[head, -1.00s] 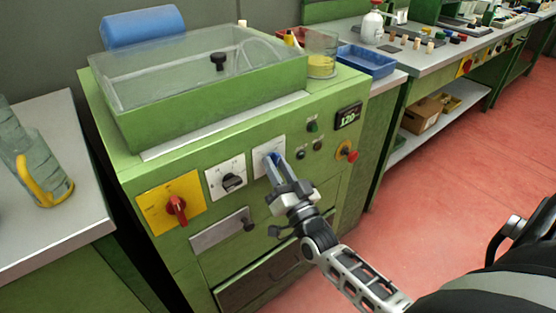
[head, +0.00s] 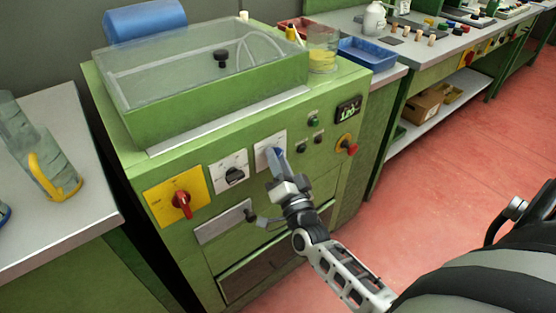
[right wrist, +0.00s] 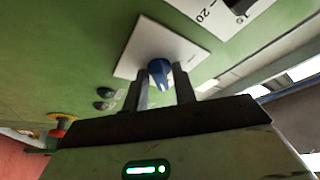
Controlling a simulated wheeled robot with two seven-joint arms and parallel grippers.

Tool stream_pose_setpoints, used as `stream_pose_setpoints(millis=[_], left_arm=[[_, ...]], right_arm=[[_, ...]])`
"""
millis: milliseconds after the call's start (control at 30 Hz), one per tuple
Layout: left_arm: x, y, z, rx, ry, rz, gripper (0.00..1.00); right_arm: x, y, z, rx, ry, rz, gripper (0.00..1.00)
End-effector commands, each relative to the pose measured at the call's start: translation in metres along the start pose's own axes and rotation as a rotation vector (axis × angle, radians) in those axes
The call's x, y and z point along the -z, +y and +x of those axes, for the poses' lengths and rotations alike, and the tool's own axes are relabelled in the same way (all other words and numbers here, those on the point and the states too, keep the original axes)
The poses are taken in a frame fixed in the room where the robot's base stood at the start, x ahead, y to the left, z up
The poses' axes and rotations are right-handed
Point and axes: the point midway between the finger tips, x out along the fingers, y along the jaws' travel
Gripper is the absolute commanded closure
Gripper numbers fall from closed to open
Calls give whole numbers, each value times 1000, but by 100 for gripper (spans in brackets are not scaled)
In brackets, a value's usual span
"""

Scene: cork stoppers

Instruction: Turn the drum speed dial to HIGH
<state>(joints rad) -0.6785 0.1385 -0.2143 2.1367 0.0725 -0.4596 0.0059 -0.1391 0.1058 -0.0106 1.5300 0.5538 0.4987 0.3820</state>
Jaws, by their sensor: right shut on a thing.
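A blue dial (head: 275,152) sits on a white plate (head: 262,163) on the green machine's sloping front. It also shows in the right wrist view (right wrist: 159,72), between the two fingers. I cannot read the plate's label or where the dial points. My right gripper (head: 276,160) is shut on the blue dial; its fingers (right wrist: 161,86) stand on either side of it and hide part of it in the head view. My left gripper is not in view.
Left of the blue dial are a black dial (head: 234,176) on a white plate and a red switch (head: 182,203) on a yellow plate. A handle (head: 249,215) sticks out below.

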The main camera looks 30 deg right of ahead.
Motion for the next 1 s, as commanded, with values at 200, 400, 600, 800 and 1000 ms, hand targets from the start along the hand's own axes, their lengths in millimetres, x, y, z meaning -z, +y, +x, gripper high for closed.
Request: stream_pose_setpoints(millis=[200,400,600,800,1000], left_arm=[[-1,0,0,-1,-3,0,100],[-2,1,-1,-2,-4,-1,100],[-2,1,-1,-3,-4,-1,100],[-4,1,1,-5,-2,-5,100],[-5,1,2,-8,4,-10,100]], right_arm=[[-1,1,-1,-2,-1,2,65],[0,0,0,-1,0,1,65],[-1,1,-9,-1,-1,0,65],[-2,2,-48,-3,-4,-1,65],[-2,2,-98,-5,-5,-1,65]])
